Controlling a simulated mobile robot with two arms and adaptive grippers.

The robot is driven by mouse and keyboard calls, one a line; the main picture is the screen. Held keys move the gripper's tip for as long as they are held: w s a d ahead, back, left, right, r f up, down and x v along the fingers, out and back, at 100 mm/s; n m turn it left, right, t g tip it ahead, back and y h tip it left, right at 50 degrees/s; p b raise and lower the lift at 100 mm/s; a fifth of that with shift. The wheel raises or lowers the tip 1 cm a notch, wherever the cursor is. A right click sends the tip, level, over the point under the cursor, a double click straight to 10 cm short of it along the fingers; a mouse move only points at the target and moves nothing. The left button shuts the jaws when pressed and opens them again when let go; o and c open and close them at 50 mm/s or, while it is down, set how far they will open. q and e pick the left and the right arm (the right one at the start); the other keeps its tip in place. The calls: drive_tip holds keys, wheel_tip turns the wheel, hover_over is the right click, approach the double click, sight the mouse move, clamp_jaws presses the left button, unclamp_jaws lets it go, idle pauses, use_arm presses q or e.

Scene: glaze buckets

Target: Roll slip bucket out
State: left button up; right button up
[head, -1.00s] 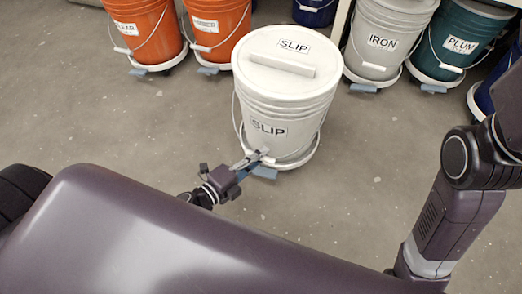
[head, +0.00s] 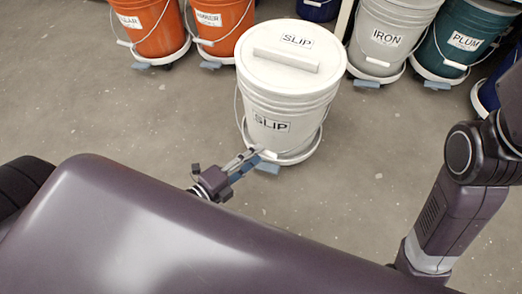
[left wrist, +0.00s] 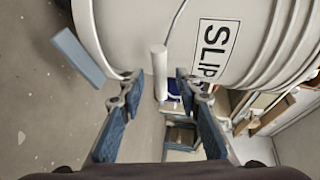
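The white slip bucket (head: 285,95), with a white lid and a SLIP label, stands upright on a white wheeled base (head: 312,150) on the floor, in front of the row of buckets. Its wire bail hangs down the near side, with a white grip (left wrist: 160,72). My left gripper (head: 257,156) is at the bucket's low near-left side. In the left wrist view its two fingers (left wrist: 158,88) are apart and touch nothing that I can make out; the bail's grip shows between and beyond their tips. My right gripper is out of view.
Two orange buckets (head: 150,25) stand back left. A grey IRON bucket (head: 388,38) and a teal PLUM bucket (head: 460,40) stand back right, near the slip bucket. Blue buckets show at the edges.

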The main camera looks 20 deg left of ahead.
use_arm(q)
drive_tip(key=v, duration=0.8)
drive_tip(key=shift+s, duration=0.3)
drive_tip(key=shift+a+r, duration=0.1)
drive_tip(key=shift+a, duration=0.05)
